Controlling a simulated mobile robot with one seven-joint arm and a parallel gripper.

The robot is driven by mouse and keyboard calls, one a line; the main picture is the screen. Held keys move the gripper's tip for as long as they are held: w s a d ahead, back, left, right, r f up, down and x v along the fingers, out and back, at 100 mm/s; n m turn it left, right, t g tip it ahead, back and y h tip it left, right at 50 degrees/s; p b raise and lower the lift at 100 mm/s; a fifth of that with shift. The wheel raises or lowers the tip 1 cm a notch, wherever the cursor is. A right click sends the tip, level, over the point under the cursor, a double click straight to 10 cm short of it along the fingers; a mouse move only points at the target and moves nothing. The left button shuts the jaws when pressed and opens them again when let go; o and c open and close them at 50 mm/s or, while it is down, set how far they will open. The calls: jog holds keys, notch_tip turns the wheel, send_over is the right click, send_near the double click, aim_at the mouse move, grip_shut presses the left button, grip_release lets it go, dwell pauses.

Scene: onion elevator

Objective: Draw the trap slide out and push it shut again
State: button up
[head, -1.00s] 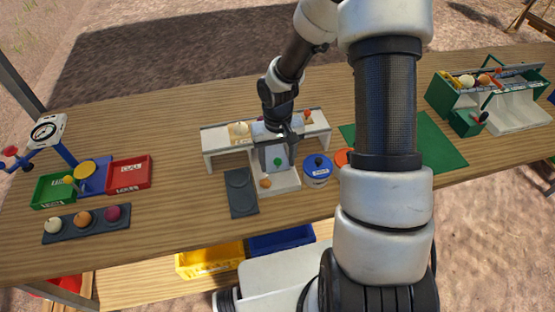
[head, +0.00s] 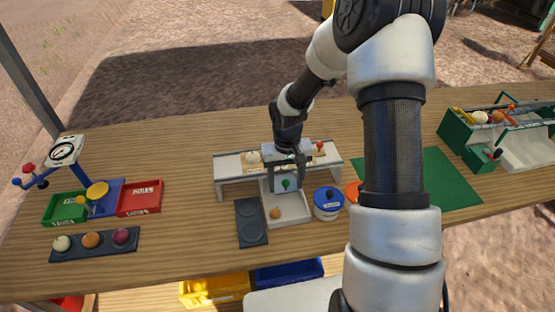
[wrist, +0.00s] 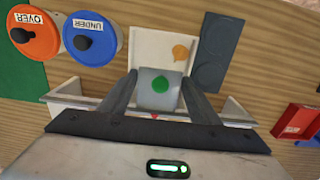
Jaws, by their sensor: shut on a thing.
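The trap slide, a grey piece with a green mark (head: 293,173), stands at the front of the white bench-like frame (head: 240,182), at the back end of a shallow white tray (head: 293,219). It also shows in the wrist view (wrist: 146,76), between my two fingers. My gripper (wrist: 160,80) is shut on this grey piece, one finger on each side. In the head view my gripper (head: 285,160) comes down over the frame from above. How far the slide sits inside the frame is partly hidden.
A blue-lidded pot (head: 327,203) and an orange-lidded one (head: 354,190) stand right of the tray, a dark plate (head: 250,222) left. Onions in a rack (head: 91,240), green (head: 65,208) and red (head: 139,198) bins lie further left. The table's front middle is clear.

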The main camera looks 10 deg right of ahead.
aim_at(282, 177)
jog(key=shift+w, duration=2.3)
jog(key=o, duration=1.2)
jog(key=shift+r+p, duration=1.7)
jog(key=shift+r, duration=1.3)
